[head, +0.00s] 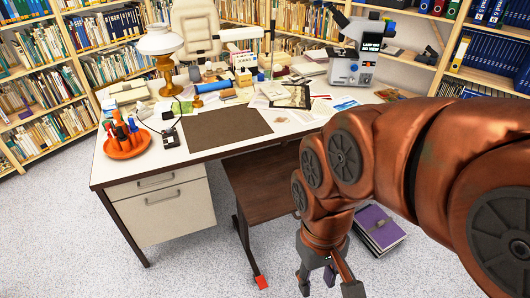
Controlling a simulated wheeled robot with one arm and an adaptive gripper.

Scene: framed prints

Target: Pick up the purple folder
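The purple folder (377,226) lies flat on the carpet right of the desk, with a dark strap-like band and a small light patch on its top. Other flat items seem to lie under it. My arm hides its left side. My gripper (327,284) points down at the bottom edge of the picture, left of and nearer than the folder. Its fingers are spread apart. A small purple patch (330,276) shows between them; I cannot tell what it is. The folder is apart from the fingers in the picture.
A cluttered desk (160,170) stands at the left and centre, with a lamp, microscope, papers and an orange pen tray (125,145). A brown wooden bench-like piece (265,190) stands before it, with a red item (261,282) at its foot. Bookshelves line the back. Carpet at lower left is clear.

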